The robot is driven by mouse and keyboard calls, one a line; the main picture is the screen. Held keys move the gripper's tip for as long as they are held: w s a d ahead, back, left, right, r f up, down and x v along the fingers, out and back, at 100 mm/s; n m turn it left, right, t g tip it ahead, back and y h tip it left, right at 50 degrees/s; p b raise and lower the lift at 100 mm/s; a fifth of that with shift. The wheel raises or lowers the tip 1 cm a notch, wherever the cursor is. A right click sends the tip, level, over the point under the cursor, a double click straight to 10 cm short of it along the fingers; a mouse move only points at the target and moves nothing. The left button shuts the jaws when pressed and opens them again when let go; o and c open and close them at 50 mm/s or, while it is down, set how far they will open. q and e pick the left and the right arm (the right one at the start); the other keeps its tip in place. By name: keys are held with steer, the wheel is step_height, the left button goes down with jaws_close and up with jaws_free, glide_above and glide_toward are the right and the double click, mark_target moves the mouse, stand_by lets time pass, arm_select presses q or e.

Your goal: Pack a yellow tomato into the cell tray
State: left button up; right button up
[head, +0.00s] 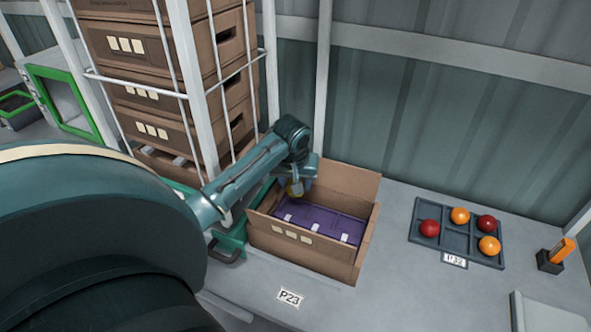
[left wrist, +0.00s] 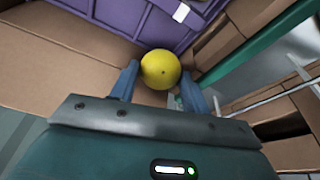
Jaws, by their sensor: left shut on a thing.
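A yellow tomato (left wrist: 161,69) sits between the two fingers of my left gripper (left wrist: 160,84) in the left wrist view. The gripper is shut on it. The dark cell tray (head: 457,241) lies on the table to the right of the box. It holds red and orange tomatoes in several cells, and other cells are empty. My right gripper is not in view.
The box has a purple insert (head: 318,221) inside; it also shows in the left wrist view (left wrist: 112,14). Stacked brown crates (head: 180,85) in a white wire rack stand behind left. An orange-handled item in a dark holder (head: 549,261) stands right of the tray. Table between box and tray is clear.

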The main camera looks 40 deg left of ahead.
arm_select(q)
steer(key=shift+f, duration=2.6)
steer(key=shift+s, duration=0.1)
steer(key=o, duration=0.8)
steer(key=c, duration=0.3)
steer(key=shift+r, duration=0.1)
steer(key=shift+r, duration=2.95)
